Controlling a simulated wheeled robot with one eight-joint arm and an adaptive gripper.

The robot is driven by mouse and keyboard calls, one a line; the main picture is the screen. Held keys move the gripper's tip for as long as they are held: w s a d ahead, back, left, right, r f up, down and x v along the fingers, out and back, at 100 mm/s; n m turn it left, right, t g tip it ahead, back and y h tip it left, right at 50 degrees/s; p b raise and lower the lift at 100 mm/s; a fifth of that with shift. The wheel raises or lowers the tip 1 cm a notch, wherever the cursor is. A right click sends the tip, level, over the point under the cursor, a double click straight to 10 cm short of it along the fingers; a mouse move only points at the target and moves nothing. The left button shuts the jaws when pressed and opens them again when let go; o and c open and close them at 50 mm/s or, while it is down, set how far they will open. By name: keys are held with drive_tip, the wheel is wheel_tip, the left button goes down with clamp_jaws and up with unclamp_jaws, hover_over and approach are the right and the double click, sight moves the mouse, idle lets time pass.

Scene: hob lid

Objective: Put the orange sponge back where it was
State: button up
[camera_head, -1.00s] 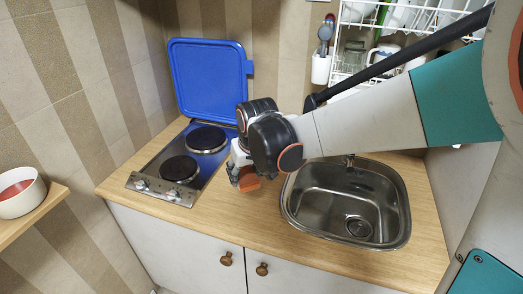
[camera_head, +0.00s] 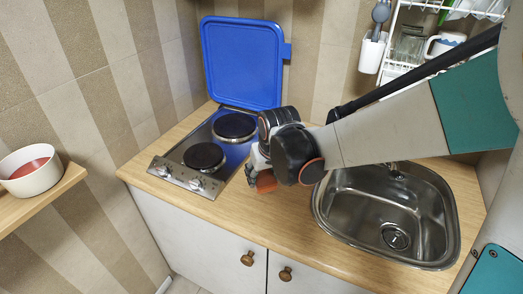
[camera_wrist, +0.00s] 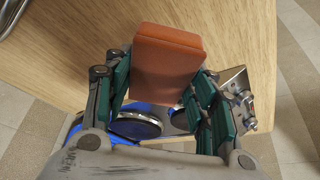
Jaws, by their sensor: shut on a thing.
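The orange sponge (camera_wrist: 166,62) is a small block held between the fingers of my gripper (camera_wrist: 160,92), which is shut on it, in the wrist view. In the head view the sponge (camera_head: 266,182) shows just below my gripper (camera_head: 256,172), above the wooden worktop (camera_head: 290,225) between the hob and the sink. Whether the sponge touches the worktop I cannot tell.
The two-plate hob (camera_head: 182,175) is left of my gripper, with its blue lid (camera_head: 243,62) standing open behind it. The steel sink (camera_head: 390,215) is to the right. A bowl (camera_head: 30,170) sits on a shelf (camera_head: 45,200) at far left.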

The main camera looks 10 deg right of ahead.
drive_tip(key=shift+f+b, duration=1)
drive_tip(key=shift+f, duration=2.2)
drive_tip(key=shift+f, duration=0.1)
drive_tip(key=o, duration=1.1)
